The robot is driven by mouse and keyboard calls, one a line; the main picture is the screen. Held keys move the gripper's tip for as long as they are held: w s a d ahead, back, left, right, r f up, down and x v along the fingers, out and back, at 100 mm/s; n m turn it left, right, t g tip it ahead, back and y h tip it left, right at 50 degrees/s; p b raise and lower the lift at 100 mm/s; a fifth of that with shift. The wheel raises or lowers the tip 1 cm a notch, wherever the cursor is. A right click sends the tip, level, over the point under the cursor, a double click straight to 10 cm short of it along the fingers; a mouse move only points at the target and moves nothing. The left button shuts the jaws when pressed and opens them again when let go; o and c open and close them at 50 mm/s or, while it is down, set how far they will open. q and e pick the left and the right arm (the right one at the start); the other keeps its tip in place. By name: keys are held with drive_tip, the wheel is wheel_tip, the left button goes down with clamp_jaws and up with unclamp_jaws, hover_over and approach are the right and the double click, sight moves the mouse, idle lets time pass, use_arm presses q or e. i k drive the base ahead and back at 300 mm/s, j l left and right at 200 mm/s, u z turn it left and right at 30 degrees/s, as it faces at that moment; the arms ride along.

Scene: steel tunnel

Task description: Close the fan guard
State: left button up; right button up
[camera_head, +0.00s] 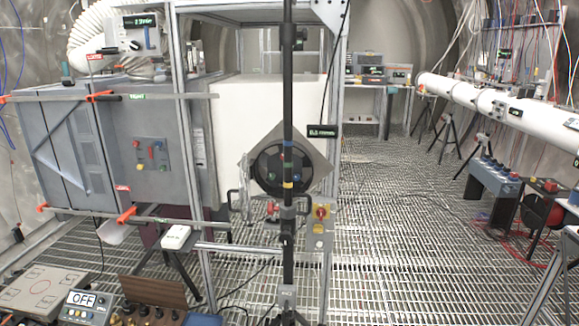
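A round black fan-like unit (267,170) sits in the middle of the view, with a grey diamond-shaped plate (318,163) around or behind it. A black vertical pole (288,90) with coloured bands stands in front and hides a strip of it. I cannot tell which part is the guard, or whether it is open or closed. Neither of my grippers is in view.
A large grey cabinet (170,165) with orange-ended bars stands at left. At the lower left are a box reading OFF (83,305) and a row of knobs (148,313). A white tube (480,98) on tripods runs along the right. The grating floor (400,235) right of centre is mostly clear.

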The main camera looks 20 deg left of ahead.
sight(247, 176)
drive_tip(key=j, duration=0.6)
drive_tip(key=k+j, duration=0.15)
drive_tip(key=j, duration=1.1)
drive_tip(key=k+j, duration=0.15)
drive_tip(key=j, duration=0.5)
